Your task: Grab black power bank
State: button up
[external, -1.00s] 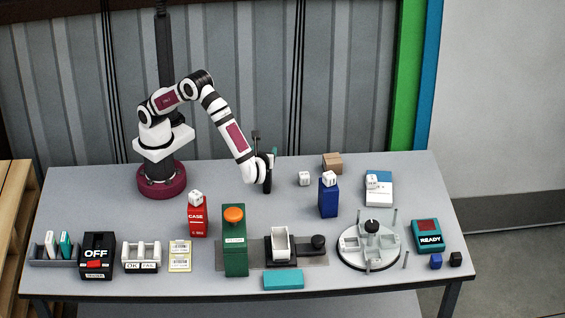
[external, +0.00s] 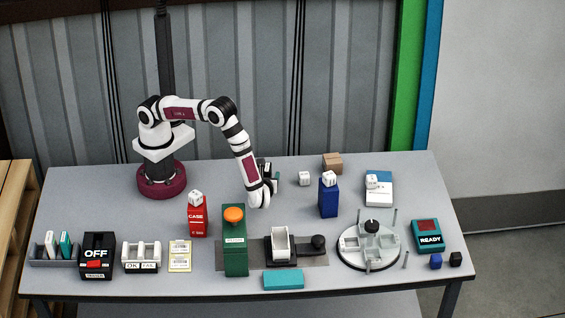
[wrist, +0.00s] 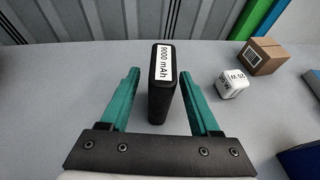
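The black power bank (wrist: 160,95) stands upright on the table in the wrist view, with a white label reading 9000 mAh on its top. In the external view the power bank (external: 266,168) is mostly hidden behind my wrist. My gripper (wrist: 160,72) is open, with one green finger on each side of the power bank. In the wrist view there are visible gaps between the fingers and its sides. In the external view my gripper (external: 273,180) is low over the table's back middle.
A white die-like cube (wrist: 231,86) and a brown carton (wrist: 262,56) stand to the right. A blue carton (external: 328,199) with a cube on top is further right.

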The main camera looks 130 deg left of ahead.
grip_shut()
dwell(0.3)
